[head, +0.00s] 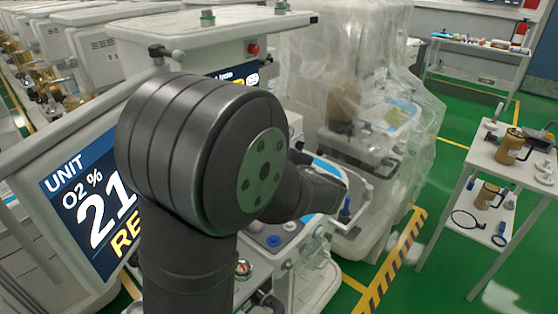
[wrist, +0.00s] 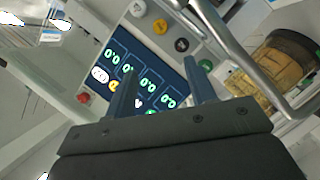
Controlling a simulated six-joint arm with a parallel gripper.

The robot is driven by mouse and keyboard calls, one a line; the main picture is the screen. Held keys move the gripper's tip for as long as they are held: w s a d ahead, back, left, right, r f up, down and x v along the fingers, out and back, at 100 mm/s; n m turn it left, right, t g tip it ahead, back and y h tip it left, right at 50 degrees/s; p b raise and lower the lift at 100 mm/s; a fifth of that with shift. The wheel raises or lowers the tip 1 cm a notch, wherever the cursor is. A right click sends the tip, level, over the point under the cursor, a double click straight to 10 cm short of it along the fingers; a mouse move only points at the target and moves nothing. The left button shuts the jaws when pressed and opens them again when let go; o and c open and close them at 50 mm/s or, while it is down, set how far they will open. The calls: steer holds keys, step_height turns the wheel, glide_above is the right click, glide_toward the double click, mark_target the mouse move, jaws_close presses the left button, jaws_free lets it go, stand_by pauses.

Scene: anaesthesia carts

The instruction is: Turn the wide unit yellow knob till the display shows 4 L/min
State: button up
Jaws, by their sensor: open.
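A yellow knob (wrist: 160,26) shows in the wrist view, in a row between a white knob (wrist: 137,8) and a black knob (wrist: 181,45), with a green knob (wrist: 206,65) further down. Beside the row, a dark blue display (wrist: 150,82) shows several readings of 0.0. My gripper (wrist: 160,66) is open and empty, its two fingers apart in front of the display and partly covering it. The yellow knob lies beyond the fingertips, apart from them. In the head view my arm hides the knobs and most of a dark display (head: 238,73).
A metal rail (wrist: 225,40) and an amber canister (wrist: 285,65) lie right of the knobs in the wrist view. A red button (wrist: 83,98) is left of the display. In the head view, a tilted UNIT screen (head: 85,205) reads 21 and a plastic-draped machine (head: 350,100) stands behind.

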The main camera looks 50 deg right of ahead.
steer(key=w+d+f+m, duration=0.1)
steer(key=w+d+f, duration=0.15)
steer(key=w, duration=0.55)
steer(key=w+d+f, duration=0.2)
steer(key=w+d, duration=0.1)
steer(key=w, duration=0.5)
steer(key=r+v, duration=0.1)
steer(key=v, duration=1.6)
steer(key=shift+d+y, duration=0.25)
steer(key=shift+y, duration=0.15)
stand_by(0.5)
steer(key=shift+s, duration=0.1)
steer(key=x, duration=1.3)
steer(key=shift+d+f, duration=0.15)
steer(key=shift+f, duration=0.05)
